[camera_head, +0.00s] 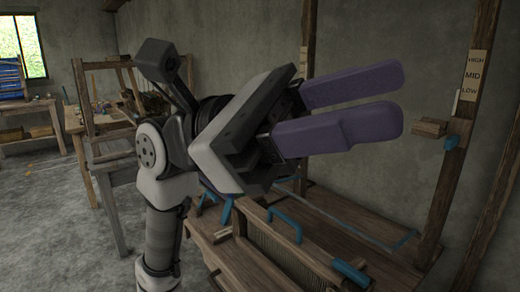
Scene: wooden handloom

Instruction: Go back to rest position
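My gripper (365,107) is raised large in the middle of the view, with two purple fingers pointing right. A narrow gap shows between the fingers, and nothing is seen between them. The wooden handloom (235,262) stands below and behind my gripper. It has a beam with blue handles, one at the upper left (285,225) and one at the lower right (351,272). My arm and gripper hide part of the loom.
An upright post (470,100) at right carries a HIGH, MID, LOW label (474,76) and a wooden block with a blue tip (451,142). A wooden frame (105,110) on a table stands at left. Open grey floor (50,215) lies at the lower left.

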